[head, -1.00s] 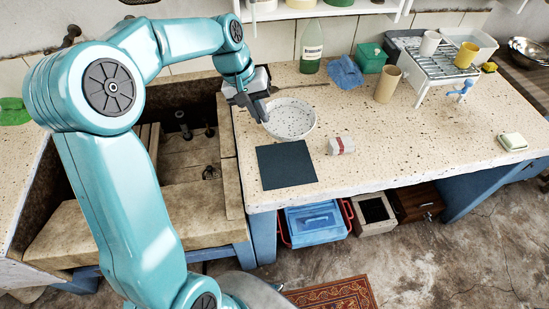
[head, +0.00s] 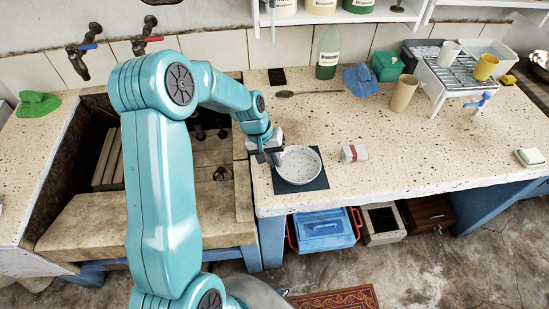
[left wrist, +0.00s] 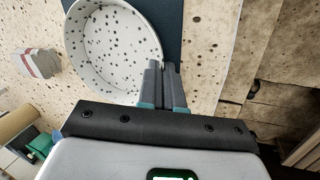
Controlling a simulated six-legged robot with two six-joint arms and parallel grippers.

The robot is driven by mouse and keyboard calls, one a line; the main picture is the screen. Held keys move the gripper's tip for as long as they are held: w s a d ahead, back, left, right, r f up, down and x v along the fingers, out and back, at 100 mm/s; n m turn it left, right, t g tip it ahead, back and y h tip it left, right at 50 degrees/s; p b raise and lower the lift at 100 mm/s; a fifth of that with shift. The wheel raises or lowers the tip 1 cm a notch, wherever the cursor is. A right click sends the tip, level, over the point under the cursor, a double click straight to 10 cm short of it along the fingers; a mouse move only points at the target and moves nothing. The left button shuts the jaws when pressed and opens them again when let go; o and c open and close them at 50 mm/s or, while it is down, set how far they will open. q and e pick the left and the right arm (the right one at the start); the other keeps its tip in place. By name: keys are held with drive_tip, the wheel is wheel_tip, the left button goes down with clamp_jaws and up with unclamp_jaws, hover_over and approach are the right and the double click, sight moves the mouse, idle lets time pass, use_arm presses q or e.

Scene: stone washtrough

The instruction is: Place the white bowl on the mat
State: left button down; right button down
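The white bowl (head: 298,166), speckled with dark spots, is over the dark square mat (head: 319,184), covering most of it. In the left wrist view the bowl (left wrist: 112,45) fills the upper left, with a strip of the mat (left wrist: 172,22) beside it. My left gripper (head: 274,157) is at the bowl's left rim in the head view. Its fingers (left wrist: 163,72) are close together on the rim in the left wrist view. The bowl looks level; I cannot tell whether it touches the mat or is slightly above it. My right gripper is not in view.
A wrapped soap block (head: 354,153) lies right of the bowl. A brown cup (head: 403,93), blue cloth (head: 361,79), green bottle (head: 328,53) and drying rack (head: 456,76) stand farther back. The open trough is left of the mat. The counter's right middle is clear.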

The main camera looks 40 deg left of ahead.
use_arm(q)
drive_tip(key=c, duration=1.7)
unclamp_jaws()
drive_tip(key=shift+f, duration=0.15)
drive_tip(key=o, duration=0.4)
drive_tip(key=shift+r, duration=0.3)
drive_tip(key=v, duration=1.2)
drive_tip(key=shift+b, duration=0.4)
